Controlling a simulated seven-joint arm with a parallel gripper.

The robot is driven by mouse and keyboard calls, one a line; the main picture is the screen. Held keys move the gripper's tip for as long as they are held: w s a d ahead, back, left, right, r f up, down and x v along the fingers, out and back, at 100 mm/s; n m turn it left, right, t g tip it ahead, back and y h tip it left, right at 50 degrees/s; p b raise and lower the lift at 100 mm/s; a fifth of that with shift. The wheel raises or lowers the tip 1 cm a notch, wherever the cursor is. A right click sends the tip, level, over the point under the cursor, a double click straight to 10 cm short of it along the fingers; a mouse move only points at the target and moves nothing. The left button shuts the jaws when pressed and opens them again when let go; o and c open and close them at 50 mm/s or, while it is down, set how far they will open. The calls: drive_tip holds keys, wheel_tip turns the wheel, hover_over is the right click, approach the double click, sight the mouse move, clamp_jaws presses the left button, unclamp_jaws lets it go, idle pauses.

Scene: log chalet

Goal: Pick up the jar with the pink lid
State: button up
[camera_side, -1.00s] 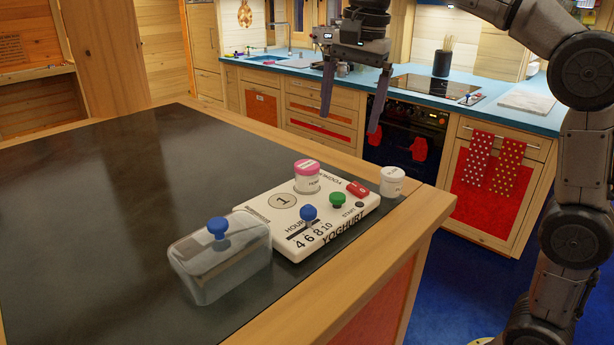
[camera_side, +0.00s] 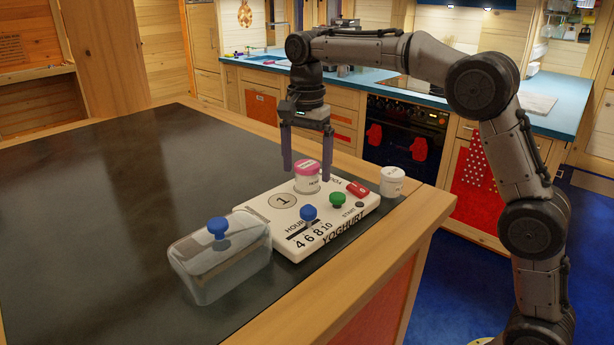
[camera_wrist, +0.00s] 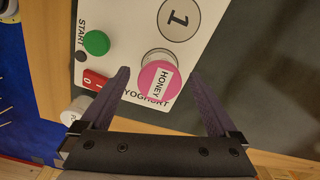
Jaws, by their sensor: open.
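The jar with the pink lid (camera_side: 307,178) stands upright on the white yoghurt board (camera_side: 280,246), near its back edge. In the wrist view its pink lid (camera_wrist: 160,80) carries a label reading HONEY. My gripper (camera_side: 308,176) is open and points down above and around the jar's place, with its fingers near lid height. In the wrist view my gripper (camera_wrist: 160,78) has one finger to each side of the lid, with gaps visible and nothing held. Whether the fingertips reach beside the jar's body is hard to tell.
A white-lidded jar (camera_side: 392,181) stands right of the board. The board bears a green knob (camera_side: 338,200), blue knob (camera_side: 308,214) and red switch (camera_side: 357,189). A clear box with a blue knob (camera_side: 220,262) sits at front left. The dark worktop (camera_side: 90,220) is clear on the left.

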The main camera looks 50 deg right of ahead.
drive_tip(key=shift+f, duration=0.75)
drive_tip(key=shift+c, duration=0.2)
clamp_jaws()
